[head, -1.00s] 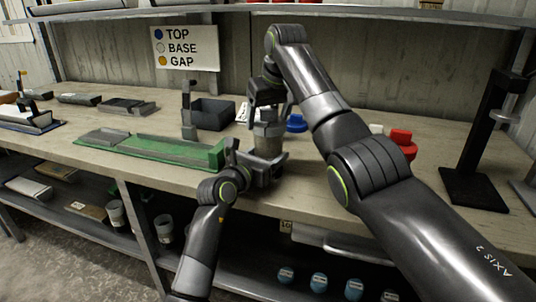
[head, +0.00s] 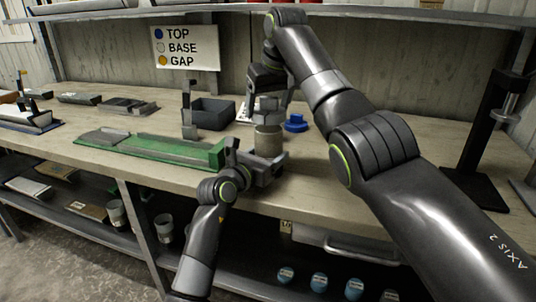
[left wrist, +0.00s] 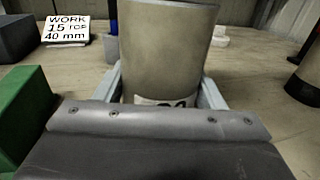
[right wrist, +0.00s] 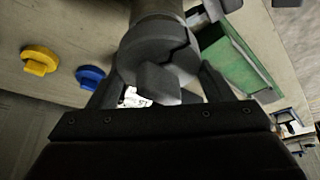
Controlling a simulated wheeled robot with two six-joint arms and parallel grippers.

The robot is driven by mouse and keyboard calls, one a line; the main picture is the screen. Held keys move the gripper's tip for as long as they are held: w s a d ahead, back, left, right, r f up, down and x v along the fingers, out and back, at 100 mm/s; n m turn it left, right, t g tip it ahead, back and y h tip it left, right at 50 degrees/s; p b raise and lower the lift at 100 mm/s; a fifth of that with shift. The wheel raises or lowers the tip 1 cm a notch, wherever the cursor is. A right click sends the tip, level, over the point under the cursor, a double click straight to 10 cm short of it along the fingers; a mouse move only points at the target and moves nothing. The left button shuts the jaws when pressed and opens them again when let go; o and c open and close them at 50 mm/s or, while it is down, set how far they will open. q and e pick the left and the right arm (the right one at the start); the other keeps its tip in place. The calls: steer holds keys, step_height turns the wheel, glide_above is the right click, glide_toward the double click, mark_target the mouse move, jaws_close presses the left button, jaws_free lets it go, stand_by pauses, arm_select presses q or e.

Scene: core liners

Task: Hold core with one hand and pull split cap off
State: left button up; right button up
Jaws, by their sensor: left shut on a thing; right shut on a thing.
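The core (head: 268,141) is a beige-grey cylinder standing upright near the table's front edge. My left gripper (head: 266,165) is shut around its lower part; in the left wrist view the core (left wrist: 165,50) rises between the fingers, a printed label partly hidden at its foot. The split cap (head: 266,104) is dark grey and sits above the core's top, apart from it. My right gripper (head: 268,94) is shut on the cap from above. In the right wrist view the cap (right wrist: 150,52) shows a jagged split line and a block-like grip between the fingers.
A blue cap (head: 295,123) lies right of the core, and a yellow one (right wrist: 38,60) shows in the right wrist view. A green trough (head: 160,148) lies left, a dark bin (head: 212,113) behind it. A black stand (head: 480,150) is at the right.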

steer(key=shift+r, duration=1.65)
arm_select(q)
steer(key=o, duration=1.5)
steer(key=v, duration=1.1)
steer(key=shift+s+a, duration=0.25)
steer(key=shift+s, duration=0.1)
steer(key=shift+s, duration=0.15)
